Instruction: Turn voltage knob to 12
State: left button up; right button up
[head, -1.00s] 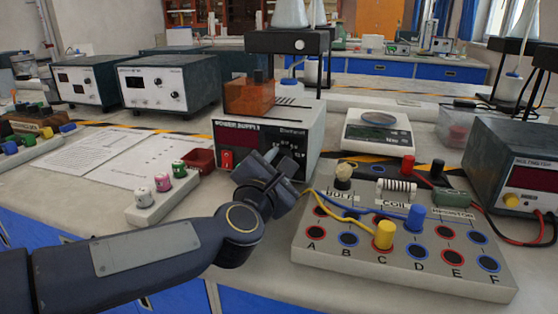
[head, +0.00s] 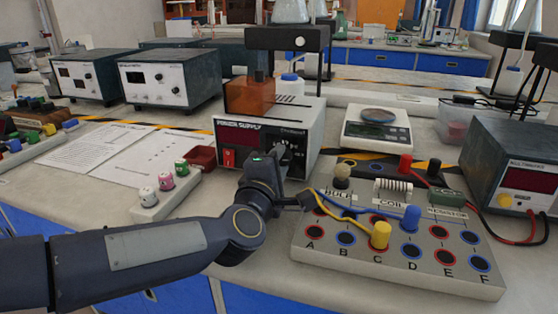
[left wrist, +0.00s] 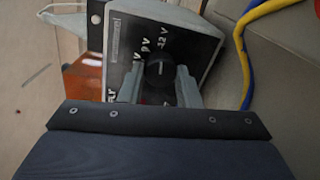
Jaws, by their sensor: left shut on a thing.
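The power supply (head: 305,138) is a white-fronted box with a dark display and a red switch (head: 229,158). Its black voltage knob (left wrist: 158,68) shows in the left wrist view, on a dark panel with white labels, including 9 V and 12 V, around it. My left gripper (left wrist: 159,84) is shut on the knob, one finger on each side. A pale line shows on the knob, but I cannot tell exactly which label it points to. In the head view my left gripper (head: 281,165) is against the front panel and hides the knob.
A circuit board (head: 330,267) with a yellow plug (head: 380,235) and a blue plug (head: 411,217) lies right of my gripper. Yellow and blue wires run close by it. A block with coloured terminals (head: 152,208) stands left. A scale (head: 377,131) is behind.

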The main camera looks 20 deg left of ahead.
pick_arm(q)
jog(key=shift+f, duration=0.1)
dwell(0.4)
jog(key=o, duration=1)
jog(key=shift+c, duration=0.2)
jog(key=shift+s, duration=0.55)
jog(key=s+p, duration=0.1)
jog(key=s, duration=0.5)
jog(key=shift+s+a+p, duration=0.15)
jog(key=shift+s+p, duration=0.25)
